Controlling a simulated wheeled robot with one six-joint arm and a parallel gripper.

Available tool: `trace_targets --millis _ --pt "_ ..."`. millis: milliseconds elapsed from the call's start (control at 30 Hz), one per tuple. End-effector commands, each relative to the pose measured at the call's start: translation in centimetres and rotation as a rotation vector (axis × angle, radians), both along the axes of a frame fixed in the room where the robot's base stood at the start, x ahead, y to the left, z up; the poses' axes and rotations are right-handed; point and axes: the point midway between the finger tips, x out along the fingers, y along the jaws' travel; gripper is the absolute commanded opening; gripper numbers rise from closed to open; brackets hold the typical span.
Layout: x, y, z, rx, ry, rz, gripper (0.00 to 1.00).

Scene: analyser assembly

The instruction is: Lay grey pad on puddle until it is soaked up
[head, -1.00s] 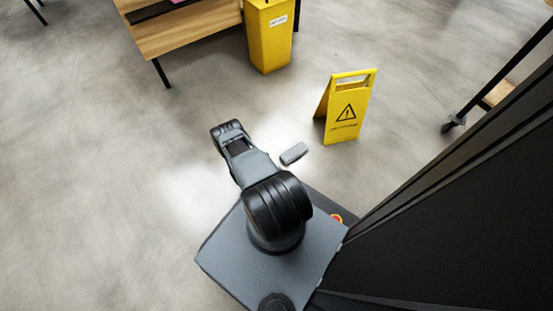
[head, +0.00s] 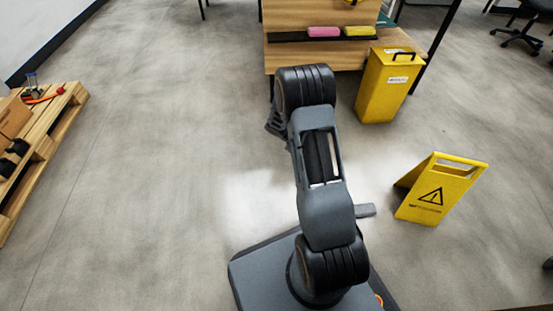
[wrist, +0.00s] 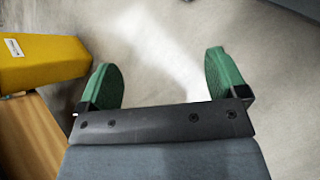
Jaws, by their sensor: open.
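The grey pad (head: 366,210) lies on the floor just right of my arm in the head view; my arm hides its left end. A pale, shiny patch (head: 262,195) spreads on the floor left of my arm; I cannot tell puddle from glare. My gripper shows in the wrist view (wrist: 163,76) with its two green fingers wide apart and nothing between them. In the head view its end is mostly hidden behind my wrist, above the floor and well away from the pad.
A yellow warning sign (head: 432,198) stands right of the pad. A yellow bin (head: 384,88) stands by a wooden bench (head: 292,58) bearing a pink pad (head: 323,32) and a yellow pad (head: 359,31). A wooden pallet (head: 42,150) is at left. The left floor is clear.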

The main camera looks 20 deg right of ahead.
Motion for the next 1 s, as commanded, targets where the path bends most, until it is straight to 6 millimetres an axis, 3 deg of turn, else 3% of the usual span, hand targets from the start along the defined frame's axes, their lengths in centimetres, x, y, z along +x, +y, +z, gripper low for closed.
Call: trace_targets --millis 33,200,400,700,1000 --pt "-0.1 1.5 3.0 0.028 -0.07 -0.032 0.91" --pt "-2.4 7.0 10.5 0.158 -0.285 -0.145 0.91" --pt "-6.5 13.0 16.5 0.34 -0.511 -0.253 0.91" --pt "-11.3 18.5 20.1 0.557 -0.717 -0.341 0.91" --pt "-12.5 19.9 20.7 0.62 -0.765 -0.364 0.91"
